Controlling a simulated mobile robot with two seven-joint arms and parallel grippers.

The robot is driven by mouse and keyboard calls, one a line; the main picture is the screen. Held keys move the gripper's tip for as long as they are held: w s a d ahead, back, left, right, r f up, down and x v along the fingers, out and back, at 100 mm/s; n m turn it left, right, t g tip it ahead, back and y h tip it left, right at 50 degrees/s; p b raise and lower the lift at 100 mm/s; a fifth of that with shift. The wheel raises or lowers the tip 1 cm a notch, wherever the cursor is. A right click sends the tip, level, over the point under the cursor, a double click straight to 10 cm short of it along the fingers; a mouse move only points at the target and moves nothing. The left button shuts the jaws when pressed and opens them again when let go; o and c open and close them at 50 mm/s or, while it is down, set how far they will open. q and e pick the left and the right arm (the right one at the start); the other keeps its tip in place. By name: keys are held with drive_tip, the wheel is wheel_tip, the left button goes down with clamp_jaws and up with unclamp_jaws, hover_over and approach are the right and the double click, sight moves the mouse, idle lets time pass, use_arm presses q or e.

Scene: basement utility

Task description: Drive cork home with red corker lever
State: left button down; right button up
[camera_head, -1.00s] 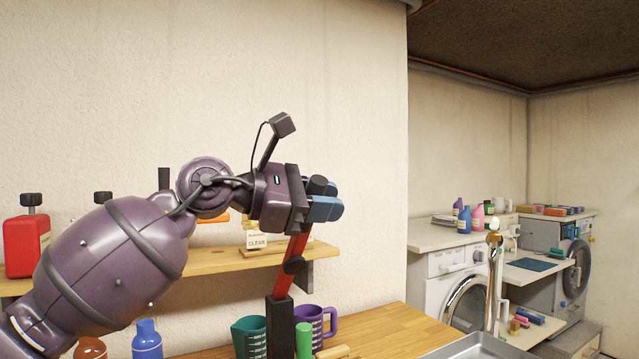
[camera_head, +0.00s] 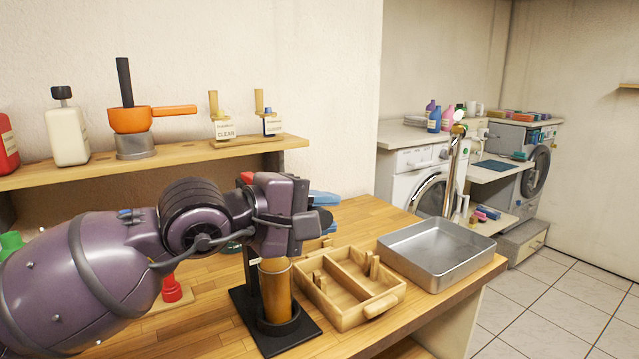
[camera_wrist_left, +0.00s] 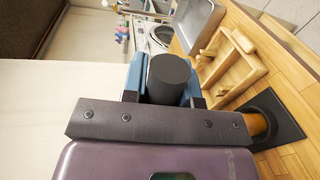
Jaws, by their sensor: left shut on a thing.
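The corker has a black base (camera_head: 268,341) and black column standing on the wooden worktop. An amber bottle (camera_head: 276,292) stands upright in its ring, also partly visible in the wrist view (camera_wrist_left: 258,124). My left gripper (camera_head: 323,210) is directly above and just right of the bottle, with blue fingers shut on the lever's black grip (camera_wrist_left: 168,78). Only a small bit of the red lever (camera_head: 247,177) shows behind my wrist. The bottle's mouth and the cork are hidden by my gripper. My right gripper is out of view.
A divided wooden tray (camera_head: 390,298) is right of the corker, beside a metal pan (camera_head: 437,250). A shelf (camera_head: 160,160) behind carries bottles, an orange pan (camera_head: 150,119) and labelled stands. A red object (camera_head: 172,289) is left of the corker. Washing machines stand far right.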

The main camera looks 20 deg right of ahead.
use_arm(q)
drive_tip(key=shift+f+m, duration=0.5)
drive_tip(key=shift+f, duration=1.05)
drive_tip(key=c, duration=0.9)
unclamp_jaws()
drive_tip(key=shift+r, duration=0.1)
drive_tip(key=v, duration=1.1)
drive_tip(key=shift+s, duration=0.1)
drive_tip(key=shift+d, duration=0.1)
